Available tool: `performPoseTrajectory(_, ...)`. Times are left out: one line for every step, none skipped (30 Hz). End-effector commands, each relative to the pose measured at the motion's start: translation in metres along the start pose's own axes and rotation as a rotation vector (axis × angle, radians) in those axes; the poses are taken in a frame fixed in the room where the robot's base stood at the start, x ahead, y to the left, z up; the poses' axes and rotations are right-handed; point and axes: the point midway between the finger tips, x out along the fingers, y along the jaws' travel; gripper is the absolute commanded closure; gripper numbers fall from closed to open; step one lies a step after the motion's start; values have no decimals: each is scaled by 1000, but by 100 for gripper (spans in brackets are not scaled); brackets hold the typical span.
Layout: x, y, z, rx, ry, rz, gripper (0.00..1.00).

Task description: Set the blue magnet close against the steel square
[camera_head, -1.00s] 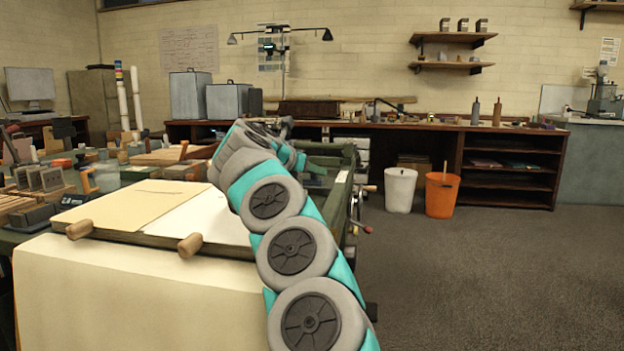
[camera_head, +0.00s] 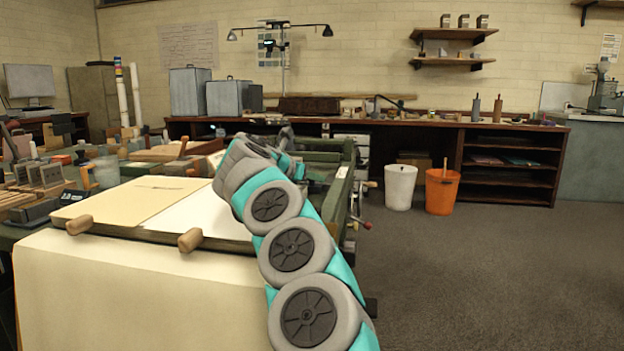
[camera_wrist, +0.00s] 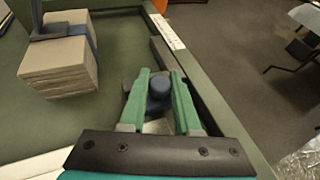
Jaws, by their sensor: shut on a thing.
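In the wrist view my gripper (camera_wrist: 160,85) has its two green fingers shut on the blue magnet (camera_wrist: 159,88), a dark blue rounded piece between the fingertips. It is over the green bench bed, just inside the raised right-hand rail. I cannot tell whether the magnet touches the bed. I cannot pick out the steel square for sure; a small pale grey patch shows between the fingers, below the magnet. In the head view my arm hides the gripper and the magnet.
A strapped grey block stack (camera_wrist: 60,72) stands on the bed at the left. The green rail (camera_wrist: 215,105) with a white scale strip (camera_wrist: 166,31) runs along the right. Bare green bed lies between. Beyond the rail is open floor (camera_wrist: 225,70).

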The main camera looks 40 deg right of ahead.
Motion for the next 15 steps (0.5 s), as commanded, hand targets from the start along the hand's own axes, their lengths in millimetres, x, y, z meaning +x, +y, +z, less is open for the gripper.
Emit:
performPoseTrajectory(0, 0, 0, 0, 0, 0, 100)
performPoseTrajectory(1, 0, -2, 0, 0, 0, 100)
performPoseTrajectory(1, 0, -3, 0, 0, 0, 100)
performPoseTrajectory(2, 0, -4, 0, 0, 0, 100)
performPoseTrajectory(2, 0, -4, 0, 0, 0, 68)
performPoseTrajectory(1, 0, -3, 0, 0, 0, 63)
performPoseTrajectory(1, 0, -3, 0, 0, 0, 60)
performPoseTrajectory(1, 0, -3, 0, 0, 0, 57)
performPoseTrajectory(1, 0, -3, 0, 1, 0, 52)
performPoseTrajectory(1, 0, -3, 0, 1, 0, 49)
performPoseTrajectory(1, 0, -3, 0, 1, 0, 45)
performPoseTrajectory(1, 0, -3, 0, 1, 0, 41)
performPoseTrajectory(1, 0, -3, 0, 1, 0, 39)
performPoseTrajectory(1, 0, -3, 0, 1, -1, 39)
performPoseTrajectory(1, 0, -3, 0, 1, -1, 39)
